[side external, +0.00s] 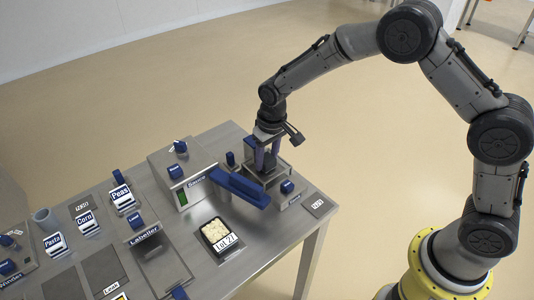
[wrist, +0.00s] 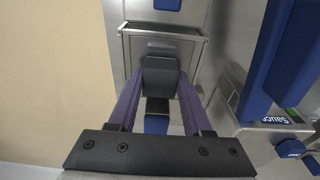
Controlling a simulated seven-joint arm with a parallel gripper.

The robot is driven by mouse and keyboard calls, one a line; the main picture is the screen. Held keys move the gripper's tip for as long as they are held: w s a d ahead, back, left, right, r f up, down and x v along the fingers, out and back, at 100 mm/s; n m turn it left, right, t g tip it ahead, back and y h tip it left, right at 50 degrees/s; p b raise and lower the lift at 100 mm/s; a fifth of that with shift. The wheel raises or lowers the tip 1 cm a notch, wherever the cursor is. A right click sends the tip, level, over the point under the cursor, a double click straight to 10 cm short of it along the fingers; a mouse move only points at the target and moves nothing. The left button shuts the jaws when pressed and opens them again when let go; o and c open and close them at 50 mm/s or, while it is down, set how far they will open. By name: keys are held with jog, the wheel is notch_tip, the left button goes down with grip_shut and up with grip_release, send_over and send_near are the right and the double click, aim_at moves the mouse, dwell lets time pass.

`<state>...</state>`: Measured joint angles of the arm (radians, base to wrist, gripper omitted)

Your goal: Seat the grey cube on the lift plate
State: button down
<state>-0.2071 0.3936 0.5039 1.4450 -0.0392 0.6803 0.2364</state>
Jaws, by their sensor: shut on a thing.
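My gripper (side external: 267,158) has purple fingers pointing down and is shut on the dark grey cube (side external: 270,159). In the wrist view the cube (wrist: 160,76) sits between the fingertips (wrist: 161,88). The cube is over a steel-walled station at the table's far right corner, with a grey recessed surface (wrist: 162,46) that looks like the lift plate. The cube hides part of that surface. I cannot tell whether the cube touches it or hangs just above.
A long blue bar (side external: 240,188) lies left of the gripper, beside the Sauce station (side external: 183,172). A blue knob (side external: 287,187) stands in front of the lift station, and a small blue post (side external: 230,158) behind-left. A filled tray (side external: 216,236) sits on the table.

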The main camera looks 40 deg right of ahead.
jog(key=shift+f, duration=0.2)
dwell(0.6)
jog(key=shift+c, duration=1.3)
grip_release()
jog(key=shift+f, duration=0.1)
jog(key=shift+r, duration=4.1)
jog(key=shift+d, duration=0.1)
